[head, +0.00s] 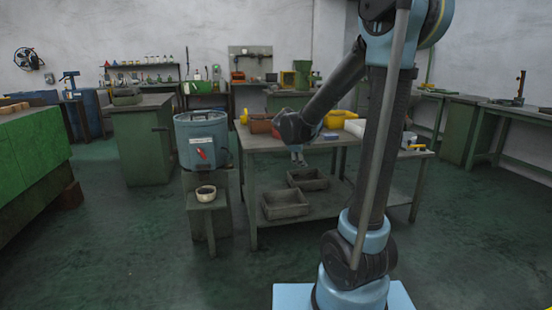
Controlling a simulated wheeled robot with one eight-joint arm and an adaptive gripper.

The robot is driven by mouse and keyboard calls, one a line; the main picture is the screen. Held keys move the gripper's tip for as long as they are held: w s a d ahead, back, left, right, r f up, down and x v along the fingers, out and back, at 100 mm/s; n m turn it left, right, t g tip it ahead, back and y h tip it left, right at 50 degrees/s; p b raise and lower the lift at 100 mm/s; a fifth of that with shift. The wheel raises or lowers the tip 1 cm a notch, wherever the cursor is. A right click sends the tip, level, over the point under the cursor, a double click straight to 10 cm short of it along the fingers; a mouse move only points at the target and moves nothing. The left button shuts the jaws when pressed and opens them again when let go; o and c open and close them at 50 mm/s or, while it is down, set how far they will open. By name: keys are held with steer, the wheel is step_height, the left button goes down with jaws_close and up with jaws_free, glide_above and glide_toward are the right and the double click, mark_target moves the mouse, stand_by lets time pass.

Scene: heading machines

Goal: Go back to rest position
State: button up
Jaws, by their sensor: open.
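My arm rises from its light blue base at the lower right and bends over at the top. Its forearm slopes down to the left toward the work table (330,140). My gripper (298,160) is small in the head view and points downward at the table's front edge, just below the dark wrist. It is open, and I see nothing held in it.
A blue-grey drum (202,140) stands left of the table, with a small round pot (206,192) on a low stand before it. Two grey trays (285,204) sit on the table's lower shelf. A green machine (30,160) is at far left. The floor (120,255) at front left is clear.

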steer(key=s+d+f+m+g+y, duration=0.1)
steer(key=s+d+f+m+g, duration=0.15)
steer(key=s, duration=0.65)
steer(key=s+d+f+m+g+y, duration=0.1)
steer(key=s+d+m, duration=0.3)
steer(key=s, duration=0.5)
steer(key=s+d+f+m+g, duration=0.1)
steer(key=s+d+f+m, duration=0.2)
steer(key=s, duration=0.6)
steer(key=s+a+f+m+g+y, duration=0.1)
steer(key=s+f+m, duration=0.3)
steer(key=s, duration=0.5)
steer(key=shift+s+a+y, duration=0.35)
steer(key=shift+a+y, duration=0.05)
steer(key=shift+y, duration=0.2)
steer(key=shift+g, duration=0.25)
steer(key=shift+w+f, duration=0.15)
steer(key=shift+w, duration=0.3)
